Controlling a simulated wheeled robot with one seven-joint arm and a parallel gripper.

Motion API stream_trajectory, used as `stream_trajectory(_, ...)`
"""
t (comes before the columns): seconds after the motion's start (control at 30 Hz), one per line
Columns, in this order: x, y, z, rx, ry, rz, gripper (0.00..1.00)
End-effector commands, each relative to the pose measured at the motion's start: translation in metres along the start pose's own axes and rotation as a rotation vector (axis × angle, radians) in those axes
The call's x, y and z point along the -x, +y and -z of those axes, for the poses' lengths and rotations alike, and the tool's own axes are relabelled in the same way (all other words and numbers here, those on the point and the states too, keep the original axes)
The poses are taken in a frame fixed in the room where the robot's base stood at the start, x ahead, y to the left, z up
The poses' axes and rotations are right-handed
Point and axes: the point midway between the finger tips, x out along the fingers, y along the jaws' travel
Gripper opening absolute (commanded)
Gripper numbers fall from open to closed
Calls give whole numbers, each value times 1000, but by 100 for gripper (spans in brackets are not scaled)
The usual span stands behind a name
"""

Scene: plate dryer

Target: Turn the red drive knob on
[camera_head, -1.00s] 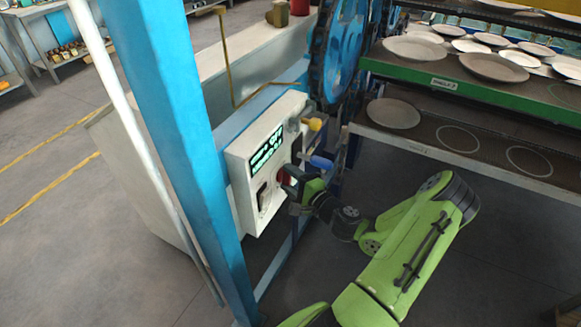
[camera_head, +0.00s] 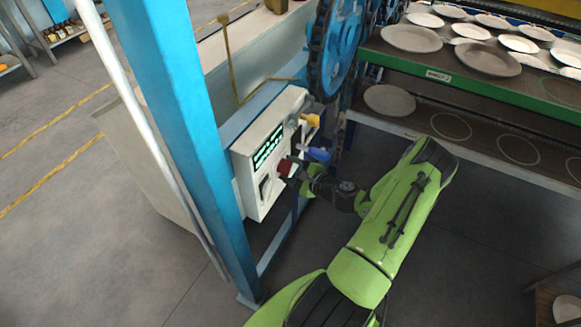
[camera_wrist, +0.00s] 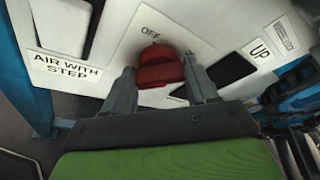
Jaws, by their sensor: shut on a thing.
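The red drive knob (camera_wrist: 160,68) sits on the white control panel, below the word OFF in the wrist view. In the head view the red knob (camera_head: 284,167) shows at the panel's lower part, partly hidden by my gripper. My gripper (camera_wrist: 158,80) has one finger on each side of the knob and is shut on it. In the head view my gripper (camera_head: 296,170) reaches the panel from the right. A second label below the knob is mostly hidden by the right finger.
The white control panel (camera_head: 244,182) carries a lit green display (camera_head: 268,149), a yellow handle (camera_head: 311,120) and a blue handle (camera_head: 318,154) close above my gripper. A blue post (camera_head: 177,130) stands left. Racks of plates (camera_head: 470,85) stand right.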

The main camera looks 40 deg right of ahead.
Motion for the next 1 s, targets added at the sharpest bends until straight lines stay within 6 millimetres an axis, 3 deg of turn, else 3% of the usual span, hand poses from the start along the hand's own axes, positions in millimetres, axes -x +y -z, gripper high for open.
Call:
stream_trajectory(0.37, 0, 1, 0, -6, 0, -4, 27)
stream_trajectory(0.4, 0, 1, 0, -6, 0, -4, 62)
stream_trajectory(0.53, 0, 1, 0, -6, 0, -3, 82)
stream_trajectory(0.83, 2, 0, 0, -4, 0, -2, 83)
stream_trajectory(1.0, 31, 0, 2, -7, 5, 2, 83)
